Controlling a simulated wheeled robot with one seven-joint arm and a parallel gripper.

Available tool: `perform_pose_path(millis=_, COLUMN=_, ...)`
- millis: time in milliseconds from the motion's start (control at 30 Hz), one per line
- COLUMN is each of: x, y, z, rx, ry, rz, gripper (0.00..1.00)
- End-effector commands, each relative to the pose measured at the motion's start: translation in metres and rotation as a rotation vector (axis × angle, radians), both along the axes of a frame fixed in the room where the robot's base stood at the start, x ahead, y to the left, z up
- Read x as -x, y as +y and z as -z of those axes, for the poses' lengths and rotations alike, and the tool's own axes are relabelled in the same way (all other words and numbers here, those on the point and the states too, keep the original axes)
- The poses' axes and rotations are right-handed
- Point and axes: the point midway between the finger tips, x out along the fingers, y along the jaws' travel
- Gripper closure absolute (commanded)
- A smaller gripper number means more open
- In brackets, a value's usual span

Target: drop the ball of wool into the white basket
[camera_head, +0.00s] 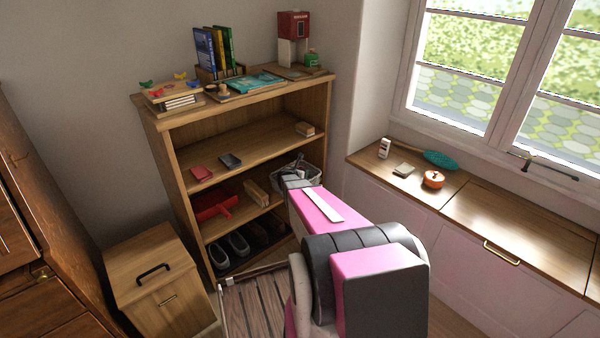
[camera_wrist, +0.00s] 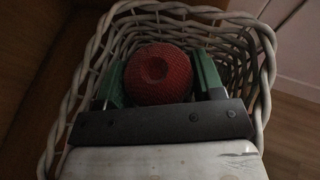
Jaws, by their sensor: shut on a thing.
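The ball of wool (camera_wrist: 158,74) is a dark red round ball with a dimple in its side, seen in the wrist view. My gripper (camera_wrist: 158,82) is shut on it, with a green finger on each side. The white basket (camera_wrist: 262,72) is woven wicker, and its rim surrounds the ball and fingers in the wrist view. The ball is within the basket's outline; its height above the basket floor cannot be told. The ball is hidden there.
The wooden bookcase (camera_head: 240,137) holds books, a red dustpan-like item (camera_head: 212,205) and shoes. A wooden cabinet (camera_head: 150,265) stands at left.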

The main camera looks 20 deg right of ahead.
Motion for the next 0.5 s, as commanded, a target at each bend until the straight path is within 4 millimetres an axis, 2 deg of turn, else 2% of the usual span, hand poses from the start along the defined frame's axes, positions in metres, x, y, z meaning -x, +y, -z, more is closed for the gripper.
perform_pose_path(millis=167, x=0.0000, y=0.0000, z=0.0025, rx=-0.001, ry=-0.001, rz=0.000, gripper=0.61)
perform_pose_path(millis=200, x=0.0000, y=0.0000, z=0.0025, rx=-0.001, ry=-0.001, rz=0.000, gripper=0.32)
perform_pose_path(millis=267, x=0.0000, y=0.0000, z=0.0025, rx=-0.001, ry=-0.001, rz=0.000, gripper=0.13)
perform_pose_path(millis=500, x=0.0000, y=0.0000, z=0.0024, rx=-0.001, ry=-0.001, rz=0.000, gripper=0.13)
